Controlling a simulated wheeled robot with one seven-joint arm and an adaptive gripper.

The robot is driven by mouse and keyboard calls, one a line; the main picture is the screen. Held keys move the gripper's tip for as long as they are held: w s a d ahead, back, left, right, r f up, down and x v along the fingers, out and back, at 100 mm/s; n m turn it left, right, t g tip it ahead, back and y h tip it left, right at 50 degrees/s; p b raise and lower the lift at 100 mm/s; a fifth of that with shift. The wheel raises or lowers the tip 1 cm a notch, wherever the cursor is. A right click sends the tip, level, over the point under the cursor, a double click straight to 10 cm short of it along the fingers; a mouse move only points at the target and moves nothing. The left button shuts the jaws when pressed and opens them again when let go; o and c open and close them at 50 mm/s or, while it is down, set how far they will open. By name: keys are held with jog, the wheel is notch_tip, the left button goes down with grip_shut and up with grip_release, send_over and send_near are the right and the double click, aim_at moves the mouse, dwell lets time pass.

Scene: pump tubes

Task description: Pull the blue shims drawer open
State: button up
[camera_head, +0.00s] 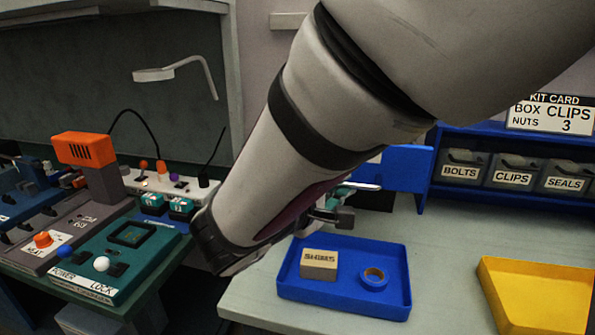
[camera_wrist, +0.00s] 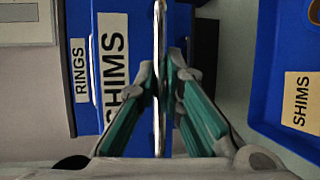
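The blue shims drawer (camera_wrist: 128,35) fills the middle of the wrist view, with a white SHIMS label (camera_wrist: 112,75). Its front looks nearer than the neighbouring RINGS front (camera_wrist: 80,110), so it appears to stand out from it. A metal bar handle (camera_wrist: 160,20) runs across its front. My gripper (camera_wrist: 161,66) has its teal-padded fingers on both sides of this bar, with the tips closed in on it. In the head view my arm hides most of the drawer unit; part of my gripper (camera_head: 335,215) and a blue panel (camera_head: 408,168) show beyond it.
A blue tray (camera_head: 345,298) with a tan SHIMS box (camera_head: 319,265) and a blue tape-like ring (camera_head: 373,277) lies below my gripper. A yellow tray (camera_head: 540,298) is at the right. Labelled bins (camera_head: 510,172) stand in a blue rack behind. The bench between is clear.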

jog(key=o, duration=0.4)
jog(key=v, duration=0.7)
jog(key=shift+s, duration=0.2)
jog(key=shift+a, duration=0.15)
jog(key=s+d+r+m+g+y+p, duration=0.2)
jog(key=s+d+m+g+p, duration=0.35)
jog(key=s+d+g, duration=0.8)
jog(key=s+r+m+t+y+p, duration=0.4)
jog(key=s+m+t+y+p, duration=0.1)
jog(key=s+y, duration=0.3)
jog(key=shift+s+d+t+p, duration=0.3)
jog(key=shift+s+t, duration=0.05)
jog(key=shift+s, duration=0.4)
